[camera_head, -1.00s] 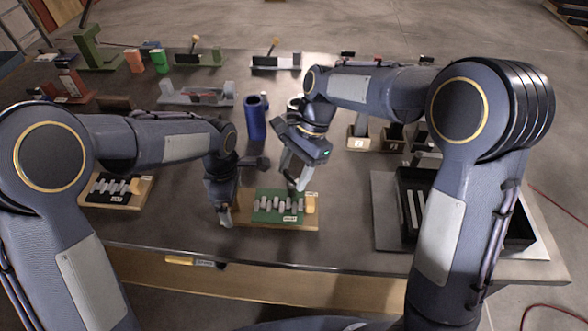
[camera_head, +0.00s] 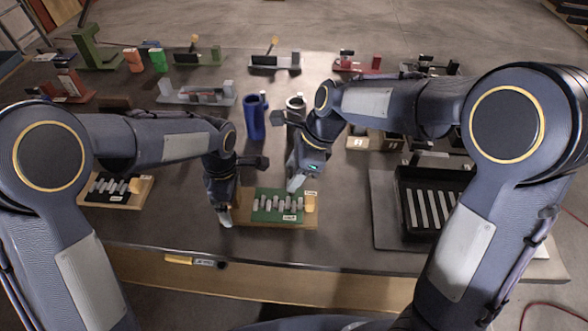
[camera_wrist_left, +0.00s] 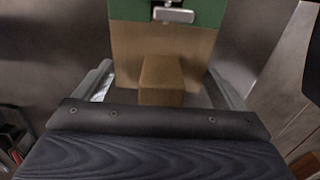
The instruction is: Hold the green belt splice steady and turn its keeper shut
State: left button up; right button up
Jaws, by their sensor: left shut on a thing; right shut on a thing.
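The green belt splice (camera_head: 268,216) lies flat on a wooden board (camera_head: 243,216) near the table's front edge, with a row of metal clips across it. A yellow-orange piece (camera_head: 310,205) sits at its right end. My left gripper (camera_head: 227,215) is shut on a wooden block (camera_wrist_left: 161,80) at the board's left end; the left wrist view shows the block between its fingers. My right gripper (camera_head: 296,184) points down at the splice's far right corner, shut on what seems to be the keeper. Its fingers hide the keeper, so its angle cannot be told.
A black splice (camera_head: 110,190) on its own board lies to the left. A black slotted tray (camera_head: 425,210) stands to the right. A blue cup (camera_head: 254,118) stands behind the splice. A yellow item (camera_head: 178,260) is on the table's front edge.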

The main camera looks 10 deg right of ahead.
jog(key=shift+m, duration=0.5)
jog(key=o, duration=1)
jog(key=v, duration=1.2)
jog(key=shift+s+a, duration=0.1)
jog(key=shift+s, duration=0.1)
pick_arm(q)
jog(key=o, duration=1.1)
jog(key=shift+c, duration=0.2)
